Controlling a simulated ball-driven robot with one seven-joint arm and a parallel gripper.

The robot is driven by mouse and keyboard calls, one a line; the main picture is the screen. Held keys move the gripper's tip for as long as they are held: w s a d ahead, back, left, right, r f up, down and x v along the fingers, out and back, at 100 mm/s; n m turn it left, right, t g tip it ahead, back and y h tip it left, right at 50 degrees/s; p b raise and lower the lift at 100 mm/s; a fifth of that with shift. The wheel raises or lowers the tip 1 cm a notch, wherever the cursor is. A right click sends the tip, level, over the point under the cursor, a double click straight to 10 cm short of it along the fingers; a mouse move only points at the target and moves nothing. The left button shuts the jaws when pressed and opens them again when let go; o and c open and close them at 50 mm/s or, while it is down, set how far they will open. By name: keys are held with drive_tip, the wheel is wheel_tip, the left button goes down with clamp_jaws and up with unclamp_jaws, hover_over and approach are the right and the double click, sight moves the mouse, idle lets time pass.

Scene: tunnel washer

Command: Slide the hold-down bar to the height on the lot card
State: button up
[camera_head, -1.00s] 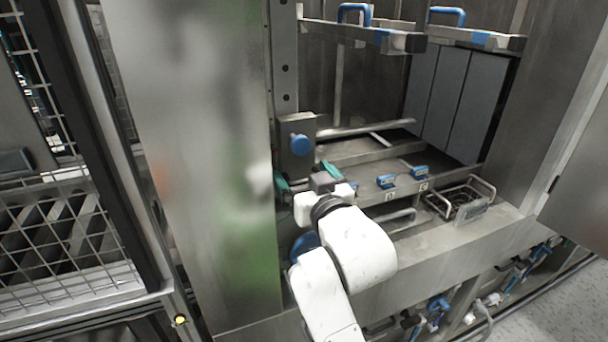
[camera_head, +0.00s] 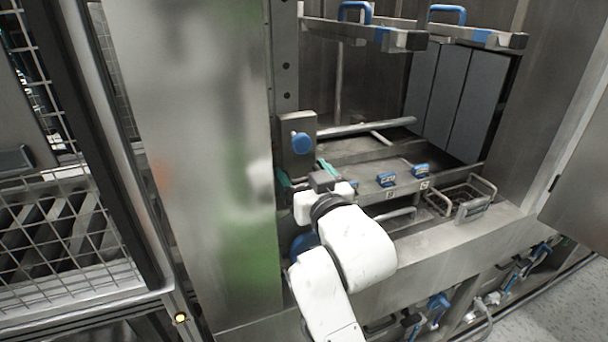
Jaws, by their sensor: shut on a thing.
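A grey slide block (camera_head: 299,165) with a blue knob (camera_head: 301,143) sits on the upright post with holes (camera_head: 285,72). A pale metal bar (camera_head: 365,126), which appears to be the hold-down bar, runs right from near the block across the washer opening. My gripper (camera_head: 305,178) is just below the knob, its teal fingers on either side of the block's lower part. It looks shut on that block, but my wrist and white arm hide most of the contact. I cannot make out a lot card or any height marking.
Blue-handled rails (camera_head: 390,38) cross the top of the opening. Blue clips (camera_head: 387,179) line a ledge in front of the bar. A wire basket (camera_head: 447,197) stands right of my arm. A steel panel (camera_head: 205,160) closes off the left, beside a mesh guard (camera_head: 65,245).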

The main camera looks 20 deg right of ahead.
drive_tip(key=shift+d+f+b, duration=0.15)
drive_tip(key=shift+f+b, duration=0.55)
drive_tip(key=shift+f, duration=0.45)
drive_tip(key=shift+d+f+b, duration=0.1)
drive_tip(key=shift+f+b, duration=0.55)
drive_tip(key=shift+f, duration=0.5)
drive_tip(key=o, duration=1.2)
drive_tip(key=shift+d+f, duration=0.1)
drive_tip(key=shift+o, duration=0.3)
drive_tip(key=shift+s, duration=0.1)
drive_tip(key=s+b, duration=0.1)
drive_tip(key=s, duration=0.9)
drive_tip(key=shift+s+b, duration=0.3)
drive_tip(key=shift+b, duration=0.05)
